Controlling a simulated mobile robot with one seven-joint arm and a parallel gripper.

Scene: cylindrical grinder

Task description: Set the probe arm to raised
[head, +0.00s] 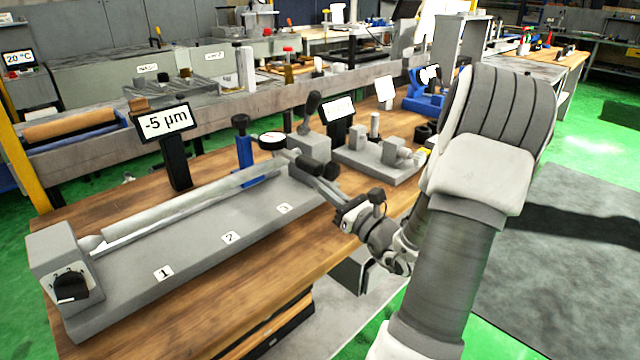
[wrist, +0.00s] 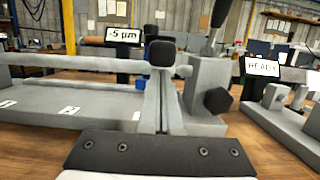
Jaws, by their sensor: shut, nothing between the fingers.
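A grey fixture base (head: 195,255) holds a long shaft (head: 190,200) between its end blocks. In the wrist view a black square knob (wrist: 162,54) stands straight ahead, close to this bar. A black hexagonal knob (wrist: 217,100) sits to its right on the end block. My gripper is shut and empty at the front right of the fixture; its dark plate (wrist: 160,153) fills the bottom of the wrist view. Whether it touches the bar I cannot tell.
A display reading -5 µm (head: 164,122) stands behind the shaft. A dial gauge (head: 272,140) on a blue stand is behind its right end. A black lever (head: 308,108) rises from the end block.

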